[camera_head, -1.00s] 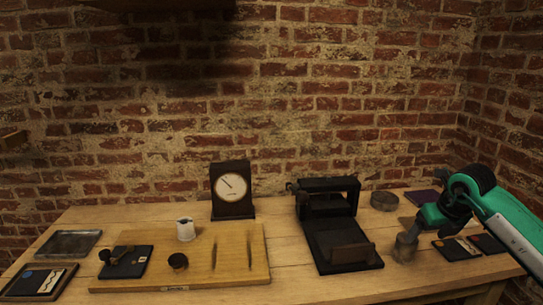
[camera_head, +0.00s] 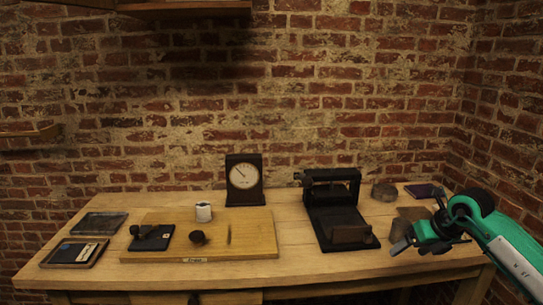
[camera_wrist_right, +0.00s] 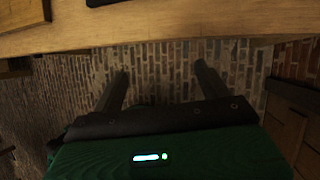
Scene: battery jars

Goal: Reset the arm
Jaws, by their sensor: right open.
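My right gripper (camera_head: 432,246) is at the right front edge of the table in the camera_head view, at the end of my green arm. In the right wrist view its two dark fingers (camera_wrist_right: 161,72) stand apart with nothing between them. They point over the floor, below the wooden table edge (camera_wrist_right: 180,28). My left gripper shows in neither view.
A shelf (camera_head: 185,8) hangs above.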

